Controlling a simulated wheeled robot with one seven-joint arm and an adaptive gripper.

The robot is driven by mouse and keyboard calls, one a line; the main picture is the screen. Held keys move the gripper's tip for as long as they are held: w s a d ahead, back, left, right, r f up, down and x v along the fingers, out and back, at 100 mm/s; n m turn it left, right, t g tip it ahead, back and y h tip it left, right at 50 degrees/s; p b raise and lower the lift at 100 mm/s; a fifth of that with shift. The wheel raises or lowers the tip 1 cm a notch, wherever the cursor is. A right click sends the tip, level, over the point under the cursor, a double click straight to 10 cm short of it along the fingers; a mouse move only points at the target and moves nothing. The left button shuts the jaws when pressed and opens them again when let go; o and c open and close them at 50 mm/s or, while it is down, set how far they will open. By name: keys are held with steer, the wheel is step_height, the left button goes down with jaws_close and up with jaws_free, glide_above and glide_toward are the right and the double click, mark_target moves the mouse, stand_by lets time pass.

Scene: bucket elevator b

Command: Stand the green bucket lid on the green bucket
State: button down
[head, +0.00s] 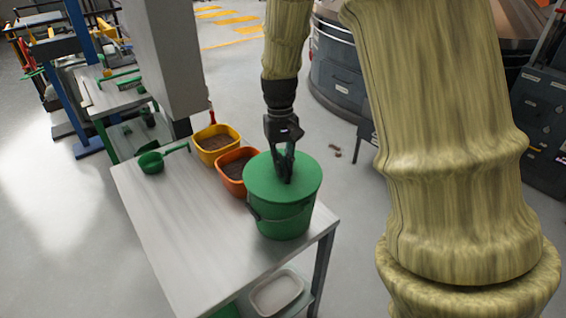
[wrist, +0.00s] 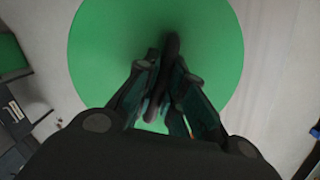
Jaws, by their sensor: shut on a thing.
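The green bucket (head: 281,222) stands upright near the right end of the table. The green bucket lid (head: 262,178) lies over the bucket's mouth and looks about level; I cannot tell whether it is fully seated. My gripper (head: 285,172) points down at the middle of the lid and is shut on its dark handle. In the wrist view the lid (wrist: 105,50) fills the middle as a green disc, with my gripper (wrist: 165,95) closed around the handle (wrist: 172,47). The bucket's rim is hidden under the lid.
An orange tub (head: 232,182) with dark contents stands close to the bucket's left, and a yellow tub (head: 213,155) lies behind it. A green scoop (head: 152,162) is at the table's far left. The grey table (head: 190,225) is bare at the front left. A white tray (head: 277,293) sits below.

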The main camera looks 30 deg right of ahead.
mark_target(281, 157)
steer(key=shift+f, duration=0.35)
steer(key=c, duration=1.4)
jaws_free()
steer(key=shift+c, duration=0.2)
step_height(281, 157, up, 12)
steer(key=w, duration=0.1)
steer(key=shift+w+d, duration=0.3)
steer(key=shift+w, duration=0.05)
